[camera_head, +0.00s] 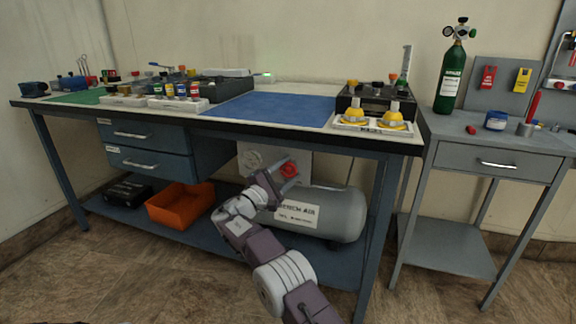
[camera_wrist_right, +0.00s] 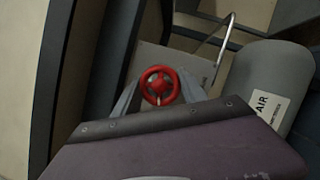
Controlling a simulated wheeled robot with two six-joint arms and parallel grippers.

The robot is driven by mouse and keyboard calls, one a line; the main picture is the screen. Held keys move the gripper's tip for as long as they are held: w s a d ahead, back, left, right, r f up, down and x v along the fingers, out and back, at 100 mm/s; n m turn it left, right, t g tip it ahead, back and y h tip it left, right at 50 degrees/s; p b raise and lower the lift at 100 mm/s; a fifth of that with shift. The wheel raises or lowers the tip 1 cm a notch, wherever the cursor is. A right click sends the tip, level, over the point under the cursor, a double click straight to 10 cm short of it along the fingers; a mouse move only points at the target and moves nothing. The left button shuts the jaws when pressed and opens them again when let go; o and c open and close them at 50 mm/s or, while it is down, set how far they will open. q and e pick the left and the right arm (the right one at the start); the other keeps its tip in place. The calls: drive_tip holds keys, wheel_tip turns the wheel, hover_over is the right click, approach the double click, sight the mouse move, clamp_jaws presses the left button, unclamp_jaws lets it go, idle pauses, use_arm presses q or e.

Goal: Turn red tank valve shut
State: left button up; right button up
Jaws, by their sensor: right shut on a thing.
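The red tank valve (camera_head: 289,170) is a small round handwheel under the workbench, above the grey air tank (camera_head: 345,212). In the right wrist view the red wheel (camera_wrist_right: 160,85) shows its spokes and hub, facing the camera. My right gripper (camera_head: 284,174) reaches in under the bench and is shut on the red wheel. In the right wrist view a grey finger (camera_wrist_right: 126,100) stands on the left of the wheel and another on its right. The tank (camera_wrist_right: 262,85) lies to the right there, with a white AIR label. My left gripper is not in view.
The bench top (camera_head: 290,97) overhangs the valve, and a bench leg (camera_head: 377,230) stands right of the tank. An orange bin (camera_head: 180,203) sits on the lower shelf to the left. A grey side table (camera_head: 500,148) with a green cylinder (camera_head: 452,78) stands at the right.

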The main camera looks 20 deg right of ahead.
drive_tip(key=m+p, duration=0.1)
drive_tip(key=m, duration=0.1)
drive_tip(key=m+g+y+p, duration=0.1)
drive_tip(key=m+p, duration=0.1)
drive_tip(key=shift+r+m+g, duration=0.1)
drive_tip(key=shift+m+g, duration=0.2)
drive_tip(key=shift+m, duration=0.1)
drive_tip(key=shift+m+g+p, duration=0.3)
drive_tip(key=shift+m+p, duration=0.05)
drive_tip(key=shift+m, duration=0.55)
drive_tip(key=shift+m+y, duration=0.7)
drive_tip(key=shift+m, duration=0.1)
drive_tip(key=shift+f+m+y+b, duration=0.3)
drive_tip(key=shift+m+y+b, duration=0.25)
drive_tip(key=shift+m, duration=0.55)
drive_tip(key=shift+m+y+b, duration=0.45)
drive_tip(key=shift+m+b, duration=0.55)
drive_tip(key=m+y+b, duration=0.2)
drive_tip(key=m+b, duration=0.1)
drive_tip(key=b, duration=0.1)
drive_tip(key=shift+m, duration=0.3)
drive_tip(key=shift+m+y+b, duration=0.5)
drive_tip(key=shift+m+b, duration=0.2)
drive_tip(key=shift+b, duration=0.1)
drive_tip(key=shift+r+t, duration=0.1)
drive_tip(key=shift+t, duration=0.3)
